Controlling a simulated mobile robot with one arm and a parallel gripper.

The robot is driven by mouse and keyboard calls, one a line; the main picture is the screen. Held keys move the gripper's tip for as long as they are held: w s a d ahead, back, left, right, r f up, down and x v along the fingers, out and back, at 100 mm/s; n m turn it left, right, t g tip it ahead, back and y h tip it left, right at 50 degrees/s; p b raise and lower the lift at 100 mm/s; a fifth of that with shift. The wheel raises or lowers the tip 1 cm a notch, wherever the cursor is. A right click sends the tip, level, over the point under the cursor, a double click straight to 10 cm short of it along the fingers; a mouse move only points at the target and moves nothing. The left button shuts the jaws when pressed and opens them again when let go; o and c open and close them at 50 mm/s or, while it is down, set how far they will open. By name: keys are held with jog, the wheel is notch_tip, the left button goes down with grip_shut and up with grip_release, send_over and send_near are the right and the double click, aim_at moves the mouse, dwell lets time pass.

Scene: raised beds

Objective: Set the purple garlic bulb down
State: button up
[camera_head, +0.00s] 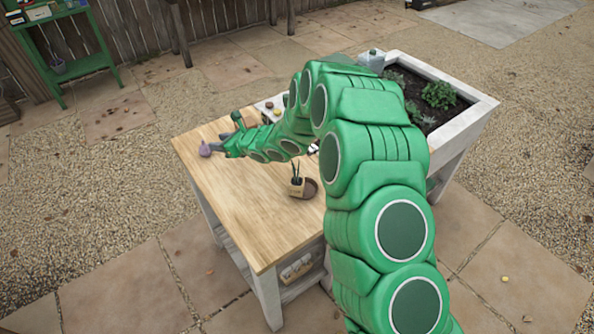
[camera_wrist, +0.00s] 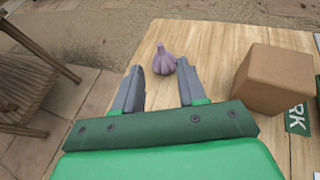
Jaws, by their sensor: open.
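The purple garlic bulb (camera_wrist: 164,62) rests upright on the wooden tabletop, just beyond my fingertips in the wrist view. In the head view the bulb (camera_head: 205,150) is near the table's far left corner. My gripper (camera_wrist: 159,80) is open, with its two grey fingers spread apart and nothing held between them. The bulb's base lies close to the gap between the fingertips; I cannot tell whether a finger touches it. In the head view my gripper (camera_head: 217,147) is low over the table beside the bulb, partly hidden by my green arm.
A brown box (camera_wrist: 274,78) stands right of my gripper. A white planter (camera_head: 468,98) with soil stands at right. The table's front left (camera_head: 245,225) is clear. A wooden chair (camera_wrist: 30,80) stands off the table.

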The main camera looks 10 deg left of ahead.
jog(key=s+d+r+n+g+y, duration=0.1)
jog(key=s+d+r+n+g, duration=0.1)
jog(key=s+r+n, duration=0.35)
jog(key=s+d+r+n+g, duration=0.1)
jog(key=s+r+n, duration=0.1)
jog(key=r, duration=0.6)
jog(key=s+d+r+n+g+h, duration=0.1)
jog(key=s+d+r+n+g, duration=0.2)
jog(key=s+d+r+n, duration=0.6)
jog(key=s+d+n+h, duration=0.2)
jog(key=s+d+h, duration=0.2)
jog(key=s+d, duration=0.5)
jog(key=s+d+n+h, duration=0.2)
jog(key=s+d+h, duration=0.2)
jog(key=s+d, duration=0.6)
jog(key=s+d+f+n+h, duration=0.1)
jog(key=s+d+h, duration=0.3)
jog(key=s+d, duration=0.6)
jog(key=d+n, duration=0.1)
jog(key=d, duration=0.8)
jog(key=shift+d+g+h, duration=0.3)
jog(key=shift+g, duration=0.1)
